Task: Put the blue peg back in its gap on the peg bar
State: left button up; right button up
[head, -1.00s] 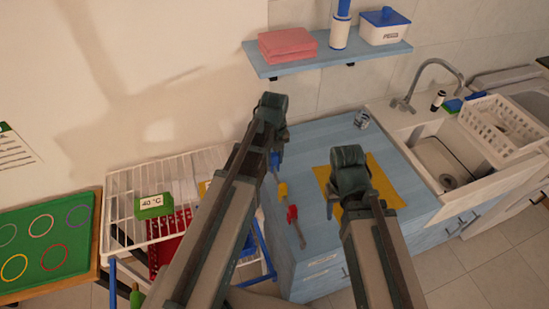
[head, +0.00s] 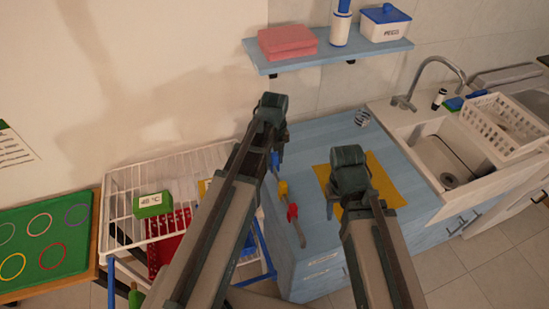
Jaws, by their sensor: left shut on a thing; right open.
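The peg bar (head: 301,236) is a thin grey bar near the left edge of the blue counter. A yellow peg (head: 283,190) and a red peg (head: 292,212) are on it. The blue peg (head: 275,160) shows beside my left wrist, at the far end of the bar's line. My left gripper (head: 277,149) is shut on the blue peg; its fingers are mostly hidden behind my arm. I cannot tell whether the peg touches the bar. My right gripper (head: 331,206) is open over the orange mat (head: 386,183), its fingers largely hidden by the wrist.
A white wire rack (head: 118,205) with a green temperature sign (head: 153,204) stands left of the blue counter (head: 325,135). A blue shelf (head: 335,57) hangs above. A sink (head: 440,160) and a white basket (head: 500,128) are at right. A glass (head: 362,118) stands at the counter's back.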

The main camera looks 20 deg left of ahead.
aim_at(274, 171)
pick_arm(q)
jog(key=shift+f+b, duration=2.2)
jog(key=shift+f, duration=0.1)
pick_arm(e)
jog(key=shift+f, duration=2.3)
pick_arm(q)
jog(key=o, duration=1.1)
jog(key=shift+c, duration=0.2)
notch_tip(274, 171, up, 9)
jog(key=p, duration=0.9)
jog(key=shift+r, duration=0.1)
pick_arm(e)
notch_tip(274, 171, up, 9)
